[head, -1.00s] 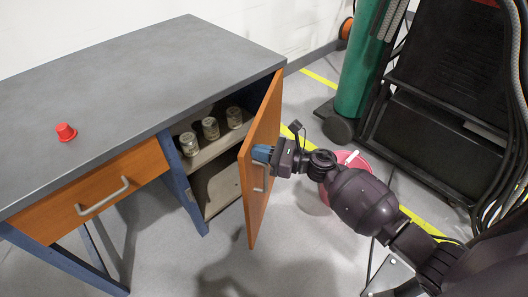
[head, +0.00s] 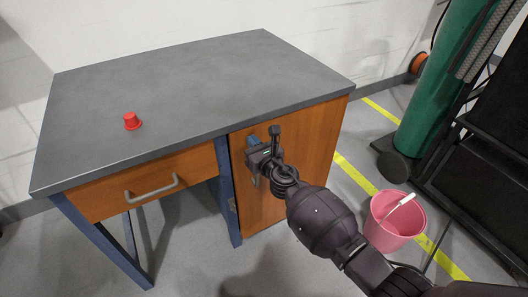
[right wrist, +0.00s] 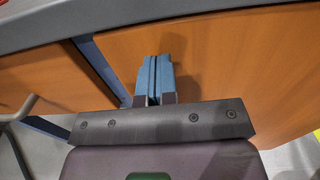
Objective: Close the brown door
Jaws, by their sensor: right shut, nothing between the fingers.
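The brown door (head: 300,150) is on the right side of the grey-topped desk (head: 200,80). It lies against the cabinet front, closed or very nearly so; a small gap cannot be ruled out. The inside of the cabinet is hidden. My right gripper (head: 252,142) is at the upper left part of the door, its blue fingers shut together and empty. In the right wrist view the fingers (right wrist: 154,78) point at the door face (right wrist: 225,65), seemingly touching or very close. The door handle is mostly hidden behind my right gripper. My left gripper is not in view.
A drawer (head: 145,185) with a grey handle is left of the door. A pink bucket (head: 395,220) stands on the floor at right, near a green cylinder (head: 440,90). Floor in front of the desk is clear.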

